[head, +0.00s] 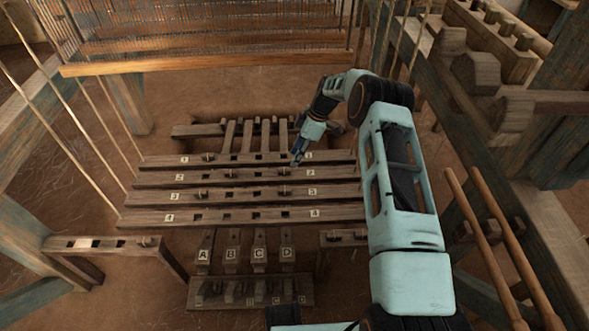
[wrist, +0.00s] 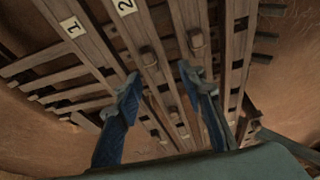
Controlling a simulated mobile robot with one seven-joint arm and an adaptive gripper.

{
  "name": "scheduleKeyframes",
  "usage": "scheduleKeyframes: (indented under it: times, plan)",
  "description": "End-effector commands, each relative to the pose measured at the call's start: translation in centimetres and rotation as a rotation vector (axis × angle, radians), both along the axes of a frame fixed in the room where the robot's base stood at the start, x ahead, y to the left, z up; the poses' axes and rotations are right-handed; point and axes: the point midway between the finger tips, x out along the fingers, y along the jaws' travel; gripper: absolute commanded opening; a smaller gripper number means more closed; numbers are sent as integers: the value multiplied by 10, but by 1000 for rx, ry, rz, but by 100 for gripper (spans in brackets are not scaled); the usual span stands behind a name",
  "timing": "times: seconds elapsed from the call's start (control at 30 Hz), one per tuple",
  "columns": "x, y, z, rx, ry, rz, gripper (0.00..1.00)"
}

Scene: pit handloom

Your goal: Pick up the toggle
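Small wooden toggles stand on the numbered slotted bars. In the head view one is on bar 1 (head: 208,156), one on bar 2 (head: 283,171) and one on bar 3 (head: 203,192). My gripper (head: 297,160) is over the right part of bars 1 and 2, close to the bar 2 toggle. In the wrist view my gripper (wrist: 158,85) is open, with its two blue fingers apart and nothing between the tips. A toggle (wrist: 148,55) shows just beyond the fingertips, and another toggle (wrist: 196,40) is beyond the right finger. The frames do not show contact.
Lettered pedals (head: 231,250) stand in front of the bars. A small slotted stand (head: 105,243) is at left, and part of another (head: 341,238) shows at right. The loom frame (head: 465,120) and two slanting poles (head: 510,245) bound the right side. Cords hang at left.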

Motion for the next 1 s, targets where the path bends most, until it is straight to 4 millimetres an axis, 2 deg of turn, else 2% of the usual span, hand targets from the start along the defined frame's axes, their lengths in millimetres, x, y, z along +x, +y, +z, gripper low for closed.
scheduleKeyframes:
  times: [0.1,0.2,0.5,0.67,1.0]
  plan:
    - [9,6,6,30,-40,48,36]
    - [11,10,2,37,-49,64,36]
    - [11,26,-39,35,-50,64,36]
    - [11,29,-49,35,-50,61,36]
    - [13,43,-93,34,-49,62,36]
